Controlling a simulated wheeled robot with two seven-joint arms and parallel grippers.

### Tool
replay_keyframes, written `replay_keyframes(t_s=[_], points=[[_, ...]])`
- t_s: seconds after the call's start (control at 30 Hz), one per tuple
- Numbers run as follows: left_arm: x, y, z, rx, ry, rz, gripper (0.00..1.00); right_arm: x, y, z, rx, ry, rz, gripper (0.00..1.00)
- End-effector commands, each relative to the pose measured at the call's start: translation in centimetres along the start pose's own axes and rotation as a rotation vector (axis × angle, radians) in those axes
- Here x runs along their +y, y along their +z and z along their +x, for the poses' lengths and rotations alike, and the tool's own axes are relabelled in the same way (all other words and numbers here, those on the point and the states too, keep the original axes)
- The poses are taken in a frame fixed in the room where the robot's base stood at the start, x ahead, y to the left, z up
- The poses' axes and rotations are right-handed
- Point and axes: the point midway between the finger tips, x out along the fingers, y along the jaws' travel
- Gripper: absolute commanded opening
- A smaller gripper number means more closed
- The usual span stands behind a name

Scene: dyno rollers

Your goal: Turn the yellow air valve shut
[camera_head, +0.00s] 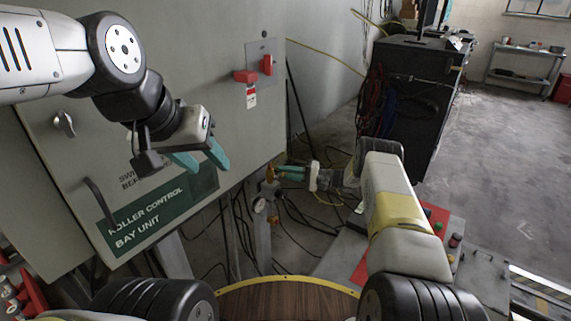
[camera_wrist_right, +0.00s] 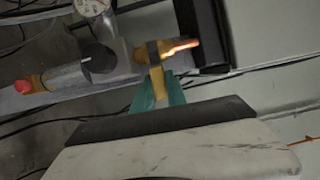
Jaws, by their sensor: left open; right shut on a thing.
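The yellow air valve's handle (camera_wrist_right: 157,82) shows in the right wrist view, on a grey pipe assembly with a dark collar. My right gripper (camera_wrist_right: 158,93) is shut on this handle, with a teal finger on each side. In the head view my right gripper (camera_head: 279,172) reaches from the right to the valve assembly beside the grey cabinet's lower right edge. The handle is too small there to tell its angle. My left gripper (camera_head: 202,160) is open and empty in front of the cabinet, above the green sign.
The grey cabinet (camera_head: 190,80) carries a red switch (camera_head: 245,76) and a green sign (camera_head: 160,215). A round gauge (camera_wrist_right: 92,6), a black knob (camera_wrist_right: 98,57) and a red cap (camera_wrist_right: 23,87) sit along the pipe. Cables hang below. A black cabinet (camera_head: 415,85) stands behind.

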Motion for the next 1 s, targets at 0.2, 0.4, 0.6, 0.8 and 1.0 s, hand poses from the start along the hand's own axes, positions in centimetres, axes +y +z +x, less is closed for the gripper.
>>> replay_keyframes(t_s=[0.2, 0.4, 0.6, 0.8, 1.0], points=[[0.0, 0.0, 0.0, 0.0, 0.0, 0.0, 0.45, 0.2, 0.0, -0.1, 0.004, 0.004, 0.004, 0.27], [0.0, 0.0, 0.0, 0.0, 0.0, 0.0, 0.45, 0.1, 0.0, -0.1, 0.002, 0.002, 0.002, 0.39], [0.0, 0.0, 0.0, 0.0, 0.0, 0.0, 0.45, 0.1, 0.0, -0.2, 0.002, 0.002, 0.001, 0.39], [0.0, 0.0, 0.0, 0.0, 0.0, 0.0, 0.45, 0.1, -0.1, -2.8, 0.004, 0.003, 0.001, 0.39], [0.0, 0.0, 0.0, 0.0, 0.0, 0.0, 0.45, 0.1, -0.1, -6.2, 0.004, 0.003, 0.001, 0.39]])
